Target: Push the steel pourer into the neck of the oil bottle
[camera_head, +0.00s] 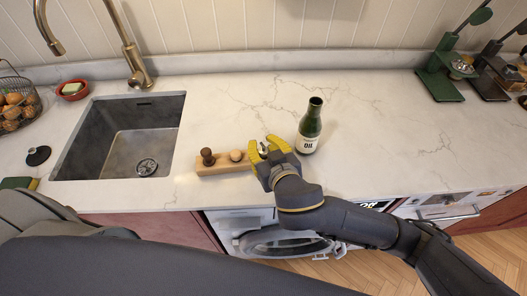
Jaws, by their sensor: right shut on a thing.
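The green oil bottle (309,128) stands upright on the counter, with a white label reading OIL and a dark, open neck. My right gripper (266,149), with yellow fingers, is just left of the bottle and apart from its neck. It is shut on a small silvery piece, the steel pourer (264,148), which the fingers partly hide. A wooden block (210,170) lies to the left of the gripper, and its right end is close to the fingers. My left arm fills the lower left, and its gripper does not show.
On the block are a dark brown stopper (207,157) and a light wooden ball (236,156). A sink (75,140) with a brass tap (135,65) is at the left. Green and black stands (440,80) are at the far right. The counter right of the bottle is clear.

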